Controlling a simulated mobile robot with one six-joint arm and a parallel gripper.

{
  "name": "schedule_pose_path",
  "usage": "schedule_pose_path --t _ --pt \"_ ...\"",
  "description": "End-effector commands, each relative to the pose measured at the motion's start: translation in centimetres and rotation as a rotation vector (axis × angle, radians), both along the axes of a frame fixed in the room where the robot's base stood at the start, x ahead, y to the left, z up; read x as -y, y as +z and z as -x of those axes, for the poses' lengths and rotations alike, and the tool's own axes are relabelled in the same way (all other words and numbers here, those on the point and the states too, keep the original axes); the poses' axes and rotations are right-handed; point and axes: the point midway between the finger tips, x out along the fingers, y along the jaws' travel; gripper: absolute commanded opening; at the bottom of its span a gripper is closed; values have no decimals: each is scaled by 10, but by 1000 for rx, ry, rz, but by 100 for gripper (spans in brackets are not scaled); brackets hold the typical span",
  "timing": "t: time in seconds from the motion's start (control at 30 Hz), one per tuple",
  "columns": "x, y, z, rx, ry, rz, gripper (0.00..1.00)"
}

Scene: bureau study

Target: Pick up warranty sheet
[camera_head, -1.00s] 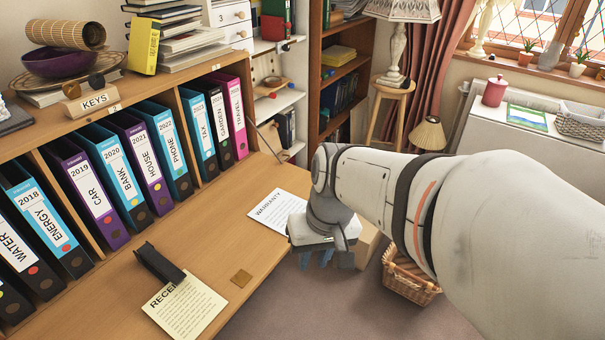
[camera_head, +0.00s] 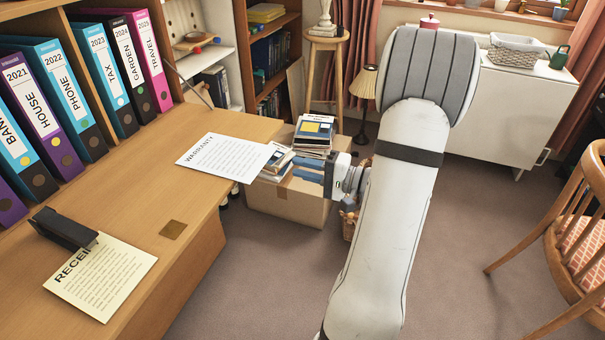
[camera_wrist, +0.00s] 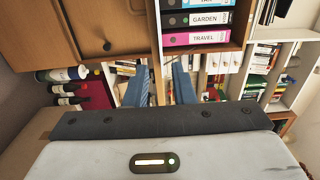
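The warranty sheet (camera_head: 225,158), a white page with printed lines, lies flat on the desk (camera_head: 140,200). Its right end reaches past the desk's edge. My gripper (camera_head: 293,168) is just right of that end, in front of the desk, with its blue fingers pointing left toward the sheet. In the wrist view the two blue fingers (camera_wrist: 160,88) stand apart with a gap between them. I cannot make out the sheet in the wrist view, and nothing shows held. Whether the fingertips overlap the sheet's edge in height is unclear.
A cardboard box (camera_head: 290,200) with stacked magazines (camera_head: 314,130) stands on the floor behind my gripper. A receipt (camera_head: 100,280) lies under a black stapler or punch (camera_head: 64,228) on the desk. Binders (camera_head: 105,70) line the shelf. A wooden chair (camera_head: 575,235) is at right.

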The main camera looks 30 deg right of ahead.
Motion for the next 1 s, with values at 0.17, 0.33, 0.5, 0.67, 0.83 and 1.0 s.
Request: schedule_pose_path --t 0.17,0.33,0.5,0.67,0.83,1.0 --pt "-14 2 -15 -3 6 0 23" --pt "-26 2 -31 -4 7 0 23" --pt "-39 -2 -47 -2 9 2 23" --pt "-48 -1 -58 -3 7 2 23" --pt "-53 0 -64 -4 7 1 23" --pt "-54 1 -66 -4 6 1 23"
